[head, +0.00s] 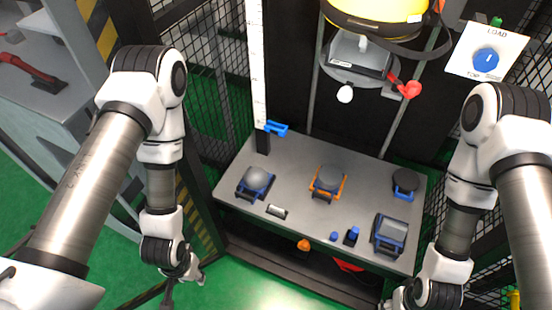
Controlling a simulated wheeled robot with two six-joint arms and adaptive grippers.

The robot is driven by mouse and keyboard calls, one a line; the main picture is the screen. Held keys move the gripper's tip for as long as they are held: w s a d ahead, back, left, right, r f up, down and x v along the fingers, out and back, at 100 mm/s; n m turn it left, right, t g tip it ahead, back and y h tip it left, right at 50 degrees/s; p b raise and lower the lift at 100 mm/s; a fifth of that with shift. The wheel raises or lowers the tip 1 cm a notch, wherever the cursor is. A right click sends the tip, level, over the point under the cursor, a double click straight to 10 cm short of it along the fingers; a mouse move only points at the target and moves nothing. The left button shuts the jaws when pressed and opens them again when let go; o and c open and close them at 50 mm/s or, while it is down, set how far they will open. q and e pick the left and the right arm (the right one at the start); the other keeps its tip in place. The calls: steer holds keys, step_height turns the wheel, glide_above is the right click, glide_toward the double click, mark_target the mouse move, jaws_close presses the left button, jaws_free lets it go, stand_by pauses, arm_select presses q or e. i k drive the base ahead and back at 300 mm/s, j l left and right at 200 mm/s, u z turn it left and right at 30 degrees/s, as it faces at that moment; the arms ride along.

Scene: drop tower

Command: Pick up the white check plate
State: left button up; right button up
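A small pale, whitish piece (276,211) lies on the grey table near its front edge, right of the left blue-framed holder. It is the only loose white flat piece I see on the table, and it is too small to make out any marking. My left gripper (167,298) hangs low at the bottom left, in front of the table and apart from it; its fingers are too small and cut off to read. My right arm comes down at the right, and its gripper end (392,304) is mostly cut off by the bottom edge.
The grey table (300,222) carries a left blue holder (255,182), an orange holder (328,182), a blue-framed block (389,234), a dark disc (405,182) and small blue pieces (352,236). A white ruler post (258,75) and a LOAD panel (487,50) stand behind.

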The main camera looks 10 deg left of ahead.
mark_target(279, 212)
steer(key=k+z, duration=0.3)
steer(key=z, duration=0.15)
steer(key=k+z, duration=0.25)
steer(key=z, duration=0.25)
